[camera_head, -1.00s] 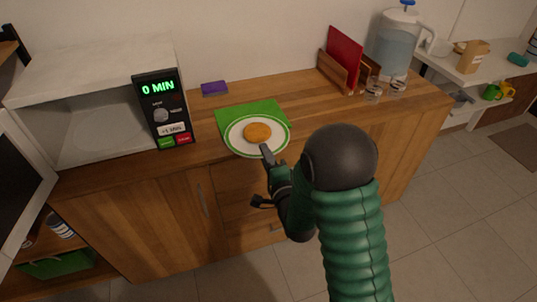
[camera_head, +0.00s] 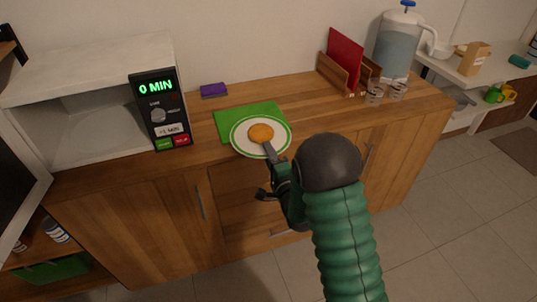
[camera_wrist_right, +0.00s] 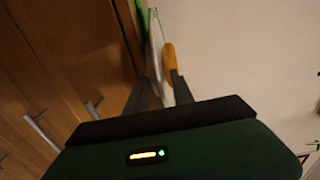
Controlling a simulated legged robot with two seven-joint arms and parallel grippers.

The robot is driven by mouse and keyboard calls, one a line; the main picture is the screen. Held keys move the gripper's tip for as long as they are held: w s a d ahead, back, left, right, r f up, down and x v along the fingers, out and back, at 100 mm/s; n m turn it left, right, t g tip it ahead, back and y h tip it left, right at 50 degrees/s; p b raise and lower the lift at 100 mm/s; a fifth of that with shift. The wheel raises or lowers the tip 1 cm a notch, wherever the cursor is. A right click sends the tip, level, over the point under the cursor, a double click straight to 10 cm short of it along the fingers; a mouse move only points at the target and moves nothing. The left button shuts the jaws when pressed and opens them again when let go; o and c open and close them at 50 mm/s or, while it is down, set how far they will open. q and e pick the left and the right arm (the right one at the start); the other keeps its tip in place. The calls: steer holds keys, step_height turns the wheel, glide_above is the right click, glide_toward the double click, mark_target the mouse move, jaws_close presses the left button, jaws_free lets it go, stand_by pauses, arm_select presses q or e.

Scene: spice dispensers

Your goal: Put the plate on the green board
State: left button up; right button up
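The white plate (camera_head: 244,146) with a green rim line carries a round orange food piece (camera_head: 261,133). In the head view it overlaps the front part of the green board (camera_head: 233,116), which lies on the wooden counter. I cannot tell whether the plate touches the board. My right gripper (camera_head: 268,149) is at the plate's near edge. In the right wrist view its fingers (camera_wrist_right: 160,85) are on both sides of the plate's rim (camera_wrist_right: 155,55), and it appears shut on it. The orange piece (camera_wrist_right: 169,55) and a strip of the green board (camera_wrist_right: 141,18) show there. My left gripper is not in view.
A white open box with a control panel (camera_head: 160,108) reading 0 MIN stands left. A purple sponge (camera_head: 214,90) lies behind the board. A wooden rack with a red board (camera_head: 343,60), small glasses (camera_head: 375,93) and a water jug (camera_head: 397,50) stand right. The counter between is clear.

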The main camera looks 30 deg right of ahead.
steer(key=shift+o, duration=1.1)
